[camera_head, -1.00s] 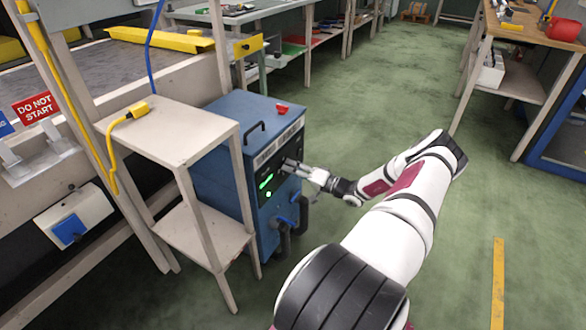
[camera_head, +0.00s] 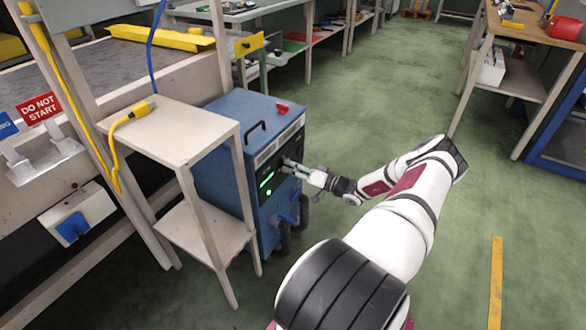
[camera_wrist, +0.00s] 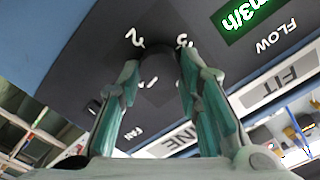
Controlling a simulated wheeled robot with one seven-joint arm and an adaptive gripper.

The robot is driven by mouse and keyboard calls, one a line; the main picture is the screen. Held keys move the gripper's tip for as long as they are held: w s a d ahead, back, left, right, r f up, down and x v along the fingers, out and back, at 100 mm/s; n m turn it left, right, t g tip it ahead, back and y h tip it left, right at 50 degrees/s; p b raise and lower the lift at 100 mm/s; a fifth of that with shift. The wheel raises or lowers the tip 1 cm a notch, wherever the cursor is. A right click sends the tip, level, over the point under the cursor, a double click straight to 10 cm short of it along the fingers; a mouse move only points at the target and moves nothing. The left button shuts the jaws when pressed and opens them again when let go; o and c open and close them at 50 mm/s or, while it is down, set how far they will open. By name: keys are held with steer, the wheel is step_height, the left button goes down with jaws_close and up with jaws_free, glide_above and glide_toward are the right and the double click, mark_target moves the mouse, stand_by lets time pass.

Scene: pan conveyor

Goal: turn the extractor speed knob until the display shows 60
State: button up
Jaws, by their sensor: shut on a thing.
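The blue extractor cabinet (camera_head: 215,150) stands left of centre in the head view, with a dark control panel facing right. My gripper (camera_head: 290,165) is at this panel. In the wrist view its two fingers (camera_wrist: 160,66) are closed around a dark round knob (camera_wrist: 158,70), with white marks 1, 2 and 3 around it and the word FAN below. A green display (camera_wrist: 250,14) at the top right shows only "m3/h" above the word FLOW; its number is out of view. In the head view the display (camera_head: 266,180) is a green glow too small to read.
A beige two-shelf stand (camera_head: 175,135) is close to the cabinet's left. A red button (camera_head: 282,107) is on the cabinet top, beside a black handle (camera_head: 255,130). Dark hoses (camera_head: 285,240) hang low at its front.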

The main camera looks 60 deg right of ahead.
steer(key=shift+f, duration=0.1)
steer(key=o, duration=1.1)
steer(key=shift+o, duration=0.2)
steer(key=shift+s, duration=0.1)
steer(key=s, duration=1.1)
steer(key=shift+s+d, duration=0.4)
steer(key=shift+d, duration=0.05)
